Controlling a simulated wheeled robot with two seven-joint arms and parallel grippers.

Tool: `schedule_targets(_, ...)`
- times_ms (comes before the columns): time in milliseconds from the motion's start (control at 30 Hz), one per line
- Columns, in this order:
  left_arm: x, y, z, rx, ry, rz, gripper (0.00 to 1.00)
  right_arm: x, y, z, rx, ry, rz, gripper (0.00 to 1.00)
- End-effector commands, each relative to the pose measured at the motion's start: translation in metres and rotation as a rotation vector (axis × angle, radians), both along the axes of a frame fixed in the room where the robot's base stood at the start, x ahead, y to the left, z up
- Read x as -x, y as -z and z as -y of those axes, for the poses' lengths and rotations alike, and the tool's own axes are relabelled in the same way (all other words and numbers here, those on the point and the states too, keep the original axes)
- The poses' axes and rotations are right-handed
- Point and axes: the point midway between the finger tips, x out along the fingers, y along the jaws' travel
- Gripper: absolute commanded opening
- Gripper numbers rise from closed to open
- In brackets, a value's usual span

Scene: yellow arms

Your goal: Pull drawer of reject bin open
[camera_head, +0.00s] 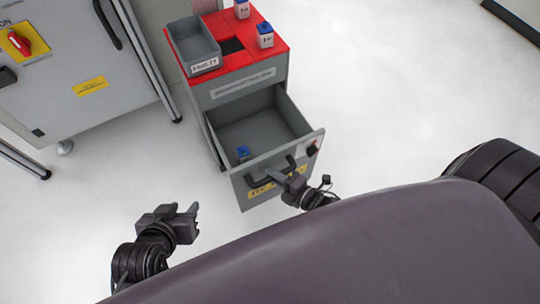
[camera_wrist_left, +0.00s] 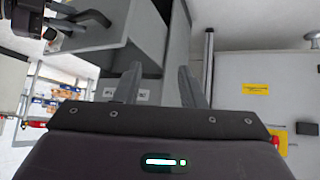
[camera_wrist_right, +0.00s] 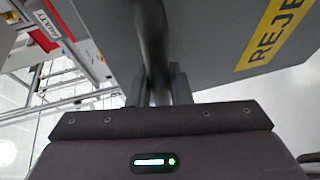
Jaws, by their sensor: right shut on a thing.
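The reject bin (camera_head: 201,104) is a grey cabinet with a red top. Its drawer (camera_head: 298,147) stands pulled out, with a small blue-capped bottle (camera_head: 243,153) inside. The drawer front carries a yellow label and a dark handle (camera_head: 258,183). My right gripper (camera_head: 275,175) is at the drawer front, shut on the handle; the right wrist view shows the dark handle bar (camera_wrist_right: 153,45) between its fingers. My left gripper (camera_head: 192,211) is open and empty, left of the drawer and apart from it. In the left wrist view the drawer (camera_wrist_left: 130,30) is at upper left.
On the red top are a grey tray labelled FAULTY (camera_head: 192,43) and blue-capped bottles (camera_head: 265,36). A grey machine cabinet (camera_head: 70,60) with a red switch stands at left. The white floor right of the bin is clear.

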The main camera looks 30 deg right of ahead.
Motion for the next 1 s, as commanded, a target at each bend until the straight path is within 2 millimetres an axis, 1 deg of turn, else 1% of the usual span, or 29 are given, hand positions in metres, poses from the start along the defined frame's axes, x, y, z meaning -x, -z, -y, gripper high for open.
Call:
schedule_targets(33, 0.011, 0.008, -0.003, -0.022, 0.006, -0.056, 0.36, 0.005, -0.001, 0.001, 0.001, 0.001, -0.003, 0.0)
schedule_targets(133, 0.029, 0.021, -0.007, -0.058, 0.015, -0.145, 0.36, 0.012, 0.0, 0.001, 0.002, 0.001, -0.004, 0.0)
schedule_targets(267, 0.036, 0.026, -0.011, -0.078, 0.016, -0.188, 0.36, 0.018, 0.0, 0.001, 0.002, 0.001, -0.001, 0.0)
schedule_targets(467, 0.035, 0.026, -0.013, -0.083, 0.012, -0.194, 0.36, 0.022, 0.001, 0.002, 0.003, 0.001, -0.001, 0.0)
schedule_targets(833, 0.035, 0.026, -0.013, -0.084, 0.011, -0.194, 0.36, 0.022, 0.001, 0.002, 0.003, 0.001, -0.001, 0.0)
schedule_targets(867, 0.035, 0.026, -0.013, -0.084, 0.011, -0.194, 0.36, 0.022, 0.001, 0.002, 0.003, 0.001, -0.001, 0.21)
schedule_targets(1000, 0.034, 0.026, -0.013, -0.084, 0.011, -0.194, 0.36, 0.022, 0.001, 0.002, 0.002, 0.002, 0.0, 0.39)
